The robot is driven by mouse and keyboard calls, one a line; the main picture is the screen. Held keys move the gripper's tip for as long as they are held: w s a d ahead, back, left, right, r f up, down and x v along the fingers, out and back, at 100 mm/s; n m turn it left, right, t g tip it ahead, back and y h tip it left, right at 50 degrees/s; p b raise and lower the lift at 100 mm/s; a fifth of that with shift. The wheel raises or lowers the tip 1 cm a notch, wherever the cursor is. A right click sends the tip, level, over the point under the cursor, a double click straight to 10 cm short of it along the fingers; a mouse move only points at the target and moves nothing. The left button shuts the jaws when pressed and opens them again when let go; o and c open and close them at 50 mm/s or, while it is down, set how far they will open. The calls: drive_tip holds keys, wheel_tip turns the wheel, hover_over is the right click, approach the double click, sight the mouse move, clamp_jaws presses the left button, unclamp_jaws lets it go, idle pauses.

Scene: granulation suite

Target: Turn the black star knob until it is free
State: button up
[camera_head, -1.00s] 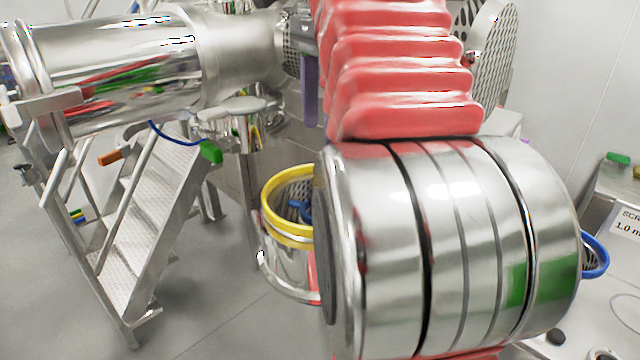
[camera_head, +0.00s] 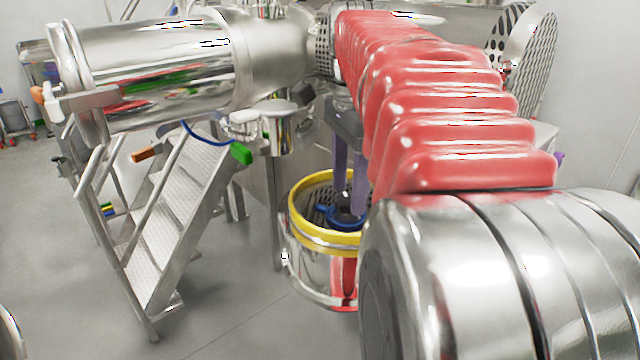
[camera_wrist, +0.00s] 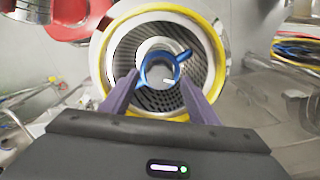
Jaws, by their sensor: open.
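My gripper (camera_wrist: 160,82) has two purple fingers, spread apart and empty, pointing into a round steel drum. In the wrist view a blue ring with two handles (camera_wrist: 161,71) lies between and beyond the fingertips, over a perforated dark disc inside the drum. In the head view the purple fingers (camera_head: 351,190) reach down over the drum's opening, and the blue part (camera_head: 322,213) shows beside them. I cannot make out a black star knob for certain; a dark shape sits by the fingertips in the head view. Whether the fingers touch anything is unclear.
The drum has a yellow rim (camera_head: 302,229) and stands on the grey floor. A steel step ladder (camera_head: 165,225) and a large horizontal steel cylinder (camera_head: 150,65) stand to the left.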

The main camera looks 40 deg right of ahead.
drive_tip(key=shift+f, duration=0.55)
drive_tip(key=shift+c, duration=0.6)
drive_tip(key=c, duration=0.9)
